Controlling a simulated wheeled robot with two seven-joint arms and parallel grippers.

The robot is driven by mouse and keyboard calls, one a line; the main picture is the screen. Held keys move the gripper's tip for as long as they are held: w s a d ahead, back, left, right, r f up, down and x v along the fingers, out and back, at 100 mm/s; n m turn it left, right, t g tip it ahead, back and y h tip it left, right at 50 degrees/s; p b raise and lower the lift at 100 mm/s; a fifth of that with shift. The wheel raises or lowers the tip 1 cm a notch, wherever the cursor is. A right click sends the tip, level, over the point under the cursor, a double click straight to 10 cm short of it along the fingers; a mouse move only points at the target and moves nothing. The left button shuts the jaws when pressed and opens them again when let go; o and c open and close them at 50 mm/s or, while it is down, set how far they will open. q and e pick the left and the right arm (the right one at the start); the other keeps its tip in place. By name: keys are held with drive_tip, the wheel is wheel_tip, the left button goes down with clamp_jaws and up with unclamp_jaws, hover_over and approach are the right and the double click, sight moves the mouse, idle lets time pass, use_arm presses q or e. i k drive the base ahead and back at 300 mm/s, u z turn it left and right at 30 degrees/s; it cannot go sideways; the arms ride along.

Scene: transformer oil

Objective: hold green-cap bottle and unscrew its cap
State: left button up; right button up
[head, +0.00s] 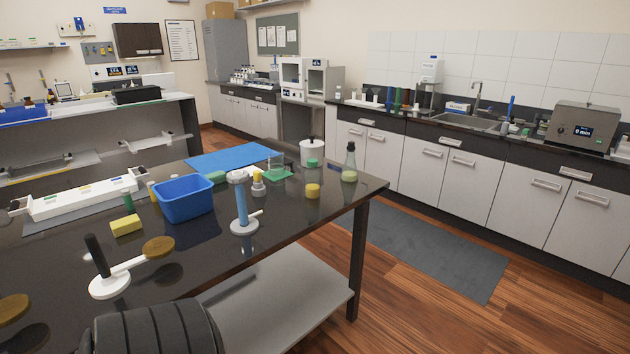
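The green-cap bottle (313,187) stands upright near the right end of the dark table. It is clear, with yellow liquid in its lower part, and the green cap (313,163) sits on its top. Neither of my grippers is in view, and nothing is touching the bottle.
A taller dark-topped bottle (350,167) stands right of it, a white lidded jar (311,149) behind. A blue-column stand (241,210), a small yellow bottle (258,187) and a blue bin (184,203) are to the left. The table's front right is clear.

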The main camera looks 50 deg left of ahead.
sight(312, 177)
drive_tip(key=u, duration=0.6)
drive_tip(key=i, duration=0.8)
drive_tip(key=u, duration=0.9)
